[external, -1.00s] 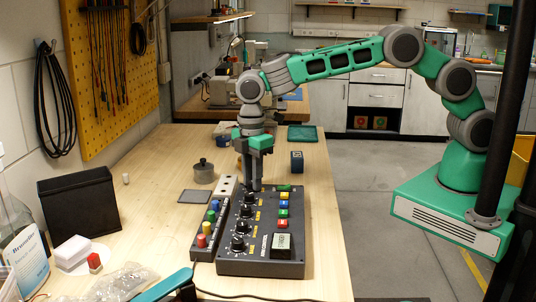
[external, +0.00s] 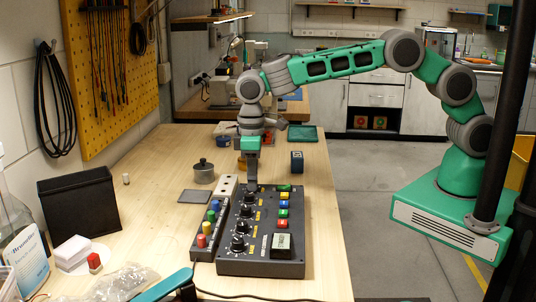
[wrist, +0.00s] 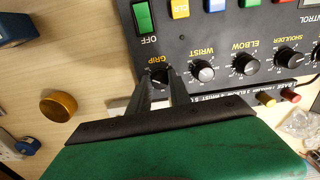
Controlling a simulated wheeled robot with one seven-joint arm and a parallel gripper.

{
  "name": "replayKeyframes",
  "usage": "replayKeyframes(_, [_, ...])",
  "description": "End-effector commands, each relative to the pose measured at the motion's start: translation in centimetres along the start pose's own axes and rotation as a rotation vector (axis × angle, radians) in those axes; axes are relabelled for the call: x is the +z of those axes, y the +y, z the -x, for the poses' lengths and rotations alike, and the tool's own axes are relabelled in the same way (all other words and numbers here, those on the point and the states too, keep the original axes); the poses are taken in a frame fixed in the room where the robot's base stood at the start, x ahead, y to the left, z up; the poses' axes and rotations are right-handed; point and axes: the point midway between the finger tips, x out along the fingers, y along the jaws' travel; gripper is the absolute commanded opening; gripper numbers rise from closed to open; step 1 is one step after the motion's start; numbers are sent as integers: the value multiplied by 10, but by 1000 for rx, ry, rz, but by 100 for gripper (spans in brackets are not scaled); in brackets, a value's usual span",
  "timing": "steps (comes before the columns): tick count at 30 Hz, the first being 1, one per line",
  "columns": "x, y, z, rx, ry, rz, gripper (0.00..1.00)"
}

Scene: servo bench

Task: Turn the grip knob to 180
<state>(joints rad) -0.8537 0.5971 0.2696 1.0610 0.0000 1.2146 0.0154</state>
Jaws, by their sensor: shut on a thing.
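The dark control box (external: 262,262) lies on the wooden bench with a row of black knobs along its left side. The grip knob (wrist: 158,72) is at the end of the row, beside the yellow GRIP label in the wrist view. My gripper (wrist: 160,78) points down at it, and its two grey fingers are closed on either side of the knob. In the external view my gripper (external: 252,188) stands at the far end of the box. The fingers hide much of the knob; I cannot read its pointer angle.
The wrist knob (wrist: 203,71) is close beside the fingers. The green OFF switch (wrist: 142,17) is near too. A narrow block with coloured knobs (external: 208,230) adjoins the box. A grey pot (external: 203,172) and dark blue block (external: 297,161) stand on the bench.

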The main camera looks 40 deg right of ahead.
Motion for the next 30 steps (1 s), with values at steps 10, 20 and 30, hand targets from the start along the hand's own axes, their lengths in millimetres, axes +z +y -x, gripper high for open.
replayKeyframes(10, [-1,0,1,0,2,-152,0])
replayKeyframes(20, [-1,0,1,0,3,-180,0])
replayKeyframes(30, [-1,0,1,0,3,-179,34])
